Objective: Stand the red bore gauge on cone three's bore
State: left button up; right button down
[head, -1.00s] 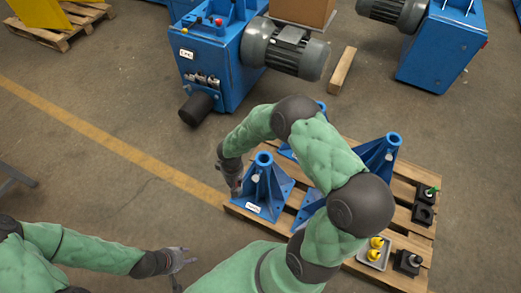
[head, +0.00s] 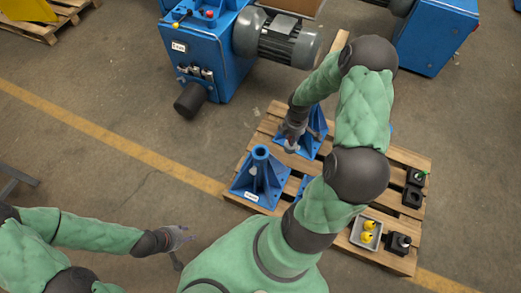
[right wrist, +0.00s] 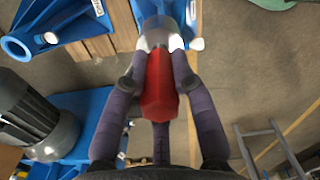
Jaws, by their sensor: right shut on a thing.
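My right gripper (head: 290,143) is at the far blue cone stand (head: 312,130), partly covering it. In the right wrist view its fingers (right wrist: 160,50) are shut on the red bore gauge (right wrist: 158,85), whose pale grey end points away from the palm. Blue metal shows just beyond that end; whether they touch I cannot tell. A near blue cone stand (head: 260,180) with an open top bore and a label stands at the pallet's left. Another stand is mostly hidden behind my right arm. The labels are too small to read. My left gripper (head: 182,240) is open and empty.
The wooden pallet (head: 405,157) carries the stands. At its right are a grey tray (head: 356,238) with yellow pieces, a black block (head: 413,197), one with a green-topped piece (head: 416,178), and another block (head: 398,243). A blue machine (head: 215,50) with a motor stands behind.

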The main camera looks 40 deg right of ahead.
jog(key=w+a+f+b, duration=0.6)
jog(key=w+f+b, duration=0.1)
jog(key=w+f, duration=0.5)
jog(key=shift+w+f, duration=0.15)
jog(key=shift+f, duration=0.25)
jog(key=shift+a+f+b, duration=0.1)
jog(key=shift+f+b, duration=0.45)
jog(key=shift+f, duration=0.05)
jog(key=c, duration=1)
grip_release()
jog(key=shift+r, duration=0.1)
